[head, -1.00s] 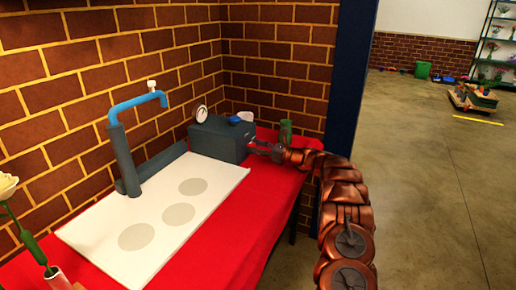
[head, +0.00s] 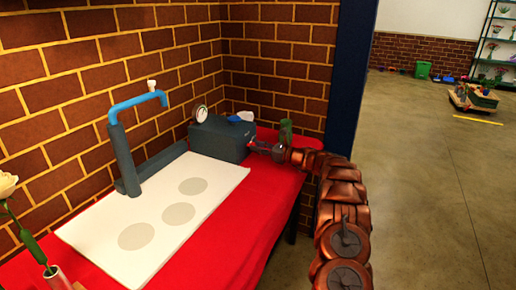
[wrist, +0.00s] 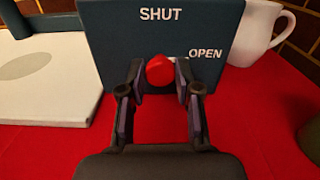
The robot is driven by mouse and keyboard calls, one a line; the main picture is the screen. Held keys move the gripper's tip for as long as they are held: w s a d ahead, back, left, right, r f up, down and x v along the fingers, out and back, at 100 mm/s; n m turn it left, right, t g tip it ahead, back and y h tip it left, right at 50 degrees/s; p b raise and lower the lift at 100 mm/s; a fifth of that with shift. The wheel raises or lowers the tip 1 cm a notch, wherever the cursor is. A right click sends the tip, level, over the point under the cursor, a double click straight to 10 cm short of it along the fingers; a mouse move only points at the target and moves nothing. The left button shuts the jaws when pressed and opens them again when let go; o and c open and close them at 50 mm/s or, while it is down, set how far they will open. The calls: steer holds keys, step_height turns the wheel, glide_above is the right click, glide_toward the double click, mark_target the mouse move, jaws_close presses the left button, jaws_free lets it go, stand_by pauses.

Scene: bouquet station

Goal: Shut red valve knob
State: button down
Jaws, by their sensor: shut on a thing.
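The red valve knob (wrist: 159,71) sits on the front of a dark blue-grey box (wrist: 110,45), which also shows in the head view (head: 222,141). White lettering reads SHUT above the knob and OPEN to its right. My gripper (wrist: 160,80) faces the box with one finger on each side of the knob, shut on it. In the head view my gripper (head: 264,149) is at the right side of the box.
A white mat (head: 150,215) with grey circles lies on the red-covered table (head: 240,220). A blue pipe (head: 135,101) rises behind it.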

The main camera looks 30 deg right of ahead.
steer(key=shift+a, duration=0.1)
steer(key=shift+f+n+b, duration=0.15)
steer(key=shift+n+b, duration=1.2)
steer(key=shift+n, duration=0.55)
steer(key=n+b, duration=0.5)
steer(key=shift+f, duration=0.15)
steer(key=n+b, duration=0.5)
steer(key=shift+n+b, duration=0.3)
steer(key=shift+b, duration=0.05)
steer(key=shift+a+n+b, duration=0.1)
steer(key=shift+n+b, duration=1.1)
steer(key=shift+n, duration=0.2)
steer(key=c, duration=0.8)
jaws_free()
steer(key=shift+s, duration=0.1)
